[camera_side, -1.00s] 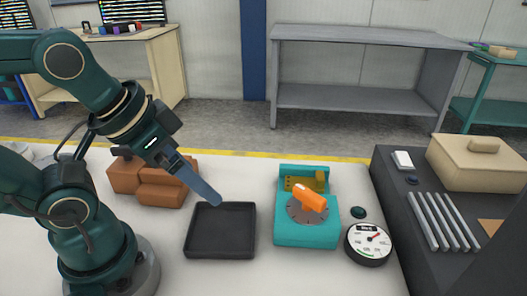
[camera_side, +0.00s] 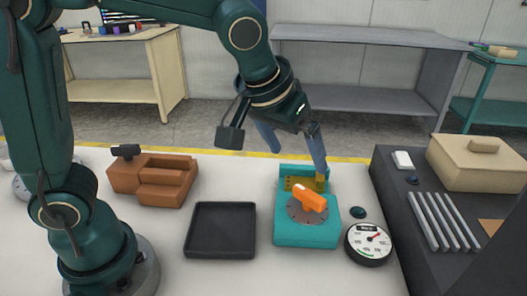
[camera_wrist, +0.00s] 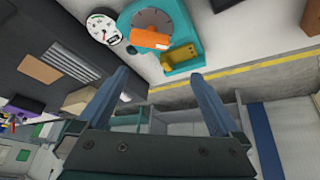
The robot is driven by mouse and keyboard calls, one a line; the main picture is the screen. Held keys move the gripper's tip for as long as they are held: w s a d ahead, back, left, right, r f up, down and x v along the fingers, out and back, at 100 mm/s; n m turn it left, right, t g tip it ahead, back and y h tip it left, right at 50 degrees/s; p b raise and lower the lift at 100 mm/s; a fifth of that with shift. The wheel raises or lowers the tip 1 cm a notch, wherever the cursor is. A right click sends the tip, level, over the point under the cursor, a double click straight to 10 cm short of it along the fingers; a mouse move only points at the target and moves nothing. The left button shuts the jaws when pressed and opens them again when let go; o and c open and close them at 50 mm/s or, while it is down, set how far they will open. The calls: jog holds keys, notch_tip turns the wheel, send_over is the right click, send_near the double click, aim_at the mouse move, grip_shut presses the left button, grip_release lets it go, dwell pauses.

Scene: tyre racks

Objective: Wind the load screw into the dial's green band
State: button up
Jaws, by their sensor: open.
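The teal unit (camera_side: 290,238) carries a grey-brown disc with an orange handle (camera_side: 312,198) lying across it, which looks like the load screw; the handle also shows in the wrist view (camera_wrist: 150,39). A yellow block (camera_side: 293,184) sits behind it. The round dial (camera_side: 368,245) stands to the right, with a white face and a red needle that points to the upper right. A small green arc shows low on the face, away from the needle. My gripper (camera_side: 298,163) is open and empty, above and behind the teal unit, its fingers apart from the handle.
An empty black tray (camera_side: 222,252) lies left of the unit, with brown blocks (camera_side: 160,178) beyond it. A small dark green knob (camera_side: 358,212) is near the dial. A dark bench (camera_side: 395,205) with metal rods and a beige box (camera_side: 478,165) is at the right.

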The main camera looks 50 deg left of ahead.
aim_at(309, 193)
jog(key=shift+m+g, duration=0.5)
jog(key=d+f, duration=0.2)
jog(key=f, duration=0.1)
jog(key=shift+w+d+f, duration=0.1)
jog(key=shift+f, duration=0.1)
jog(key=shift+x, duration=2.45)
jog(key=c, duration=1.2)
jog(key=shift+o, duration=0.2)
